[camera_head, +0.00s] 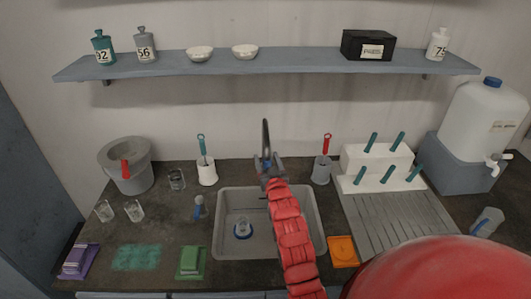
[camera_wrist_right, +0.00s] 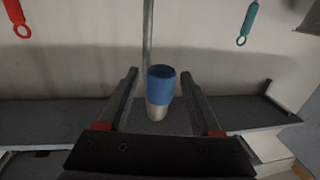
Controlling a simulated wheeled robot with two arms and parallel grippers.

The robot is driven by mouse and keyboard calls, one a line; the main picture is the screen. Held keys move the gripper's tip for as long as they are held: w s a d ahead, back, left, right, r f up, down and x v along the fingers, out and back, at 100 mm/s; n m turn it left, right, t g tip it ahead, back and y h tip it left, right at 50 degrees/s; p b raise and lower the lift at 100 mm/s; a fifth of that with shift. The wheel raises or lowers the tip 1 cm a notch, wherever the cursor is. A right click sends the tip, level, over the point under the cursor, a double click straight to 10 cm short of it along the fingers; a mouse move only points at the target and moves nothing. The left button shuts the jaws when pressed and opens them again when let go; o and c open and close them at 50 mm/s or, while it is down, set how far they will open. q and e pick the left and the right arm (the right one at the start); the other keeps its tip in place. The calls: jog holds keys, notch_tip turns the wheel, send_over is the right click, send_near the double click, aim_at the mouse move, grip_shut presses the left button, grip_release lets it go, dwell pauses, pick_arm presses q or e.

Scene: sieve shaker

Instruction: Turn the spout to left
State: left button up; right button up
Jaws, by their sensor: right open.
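The grey faucet spout (camera_head: 265,136) rises behind the middle of the sink (camera_head: 222,232) in the head view. My right gripper (camera_head: 269,168) is at the spout's lower end and hides part of the faucet. In the right wrist view, which looks upside down, the spout's silver end with its blue tip (camera_wrist_right: 160,85) lies between the two open fingers of the gripper (camera_wrist_right: 160,74). Gaps show on both sides, so the fingers do not press on it. A thin grey pipe (camera_wrist_right: 148,35) shows behind it. My left gripper is not in view.
A teal-handled brush (camera_head: 203,150) stands left of the faucet and a red-handled brush (camera_head: 326,148) right of it. A white block with teal handles (camera_head: 350,160) and a ribbed drainboard (camera_head: 385,222) lie right. The shelf (camera_head: 270,64) runs above.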

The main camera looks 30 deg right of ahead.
jog(key=shift+x, duration=1.1)
jog(key=shift+c, duration=0.3)
grip_shut()
dwell(0.4)
